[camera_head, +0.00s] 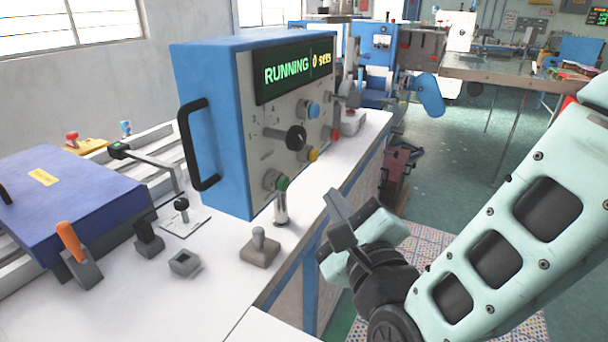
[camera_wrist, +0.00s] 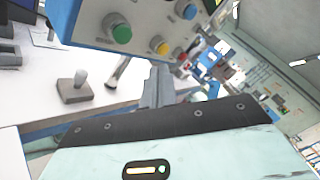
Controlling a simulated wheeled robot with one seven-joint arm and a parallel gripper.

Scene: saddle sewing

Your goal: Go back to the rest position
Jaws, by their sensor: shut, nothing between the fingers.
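My gripper (camera_head: 341,219) is shut and empty. In the head view it is held in the air at the right, beyond the front edge of the white bench, to the right of the control box. In the wrist view the shut fingers (camera_wrist: 158,86) point up toward the control box and touch nothing that I can see.
The white bench (camera_head: 225,290) carries a grey joystick base (camera_head: 260,251), a purple-blue box (camera_head: 75,205), an orange-handled lever (camera_head: 70,240) and several small switches. A black handle (camera_head: 199,145) sticks out from the control box's side. Open floor (camera_head: 470,150) lies right of the bench.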

